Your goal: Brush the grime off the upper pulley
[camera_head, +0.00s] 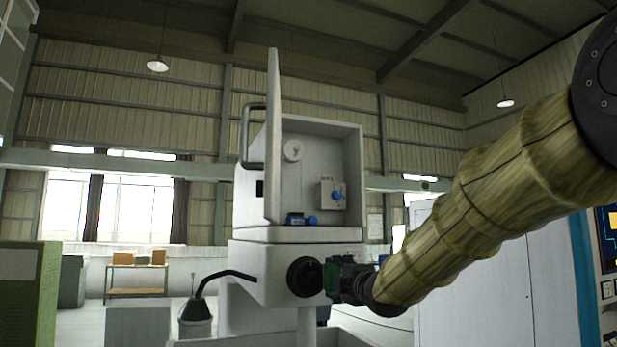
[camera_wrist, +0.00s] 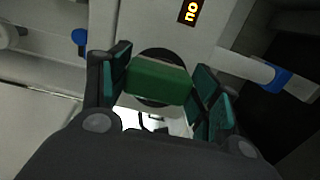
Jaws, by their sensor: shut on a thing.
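A white machine head (camera_head: 325,182) stands in the middle with its door (camera_head: 273,140) swung open. A pale round wheel, which looks like the upper pulley (camera_head: 292,150), sits high on the back wall of its open box; I cannot make out grime at this size. My gripper (camera_head: 336,279) is below the box, in front of a dark round disc (camera_head: 304,277) on the machine's lower head. In the wrist view its fingers are shut on a green block (camera_wrist: 160,80), which looks like the brush body. Its bristles are not visible.
Inside the box are a small grey unit with a blue knob (camera_head: 331,195) and a blue-knobbed part (camera_head: 297,219). The open door stands upright along the box's left side.

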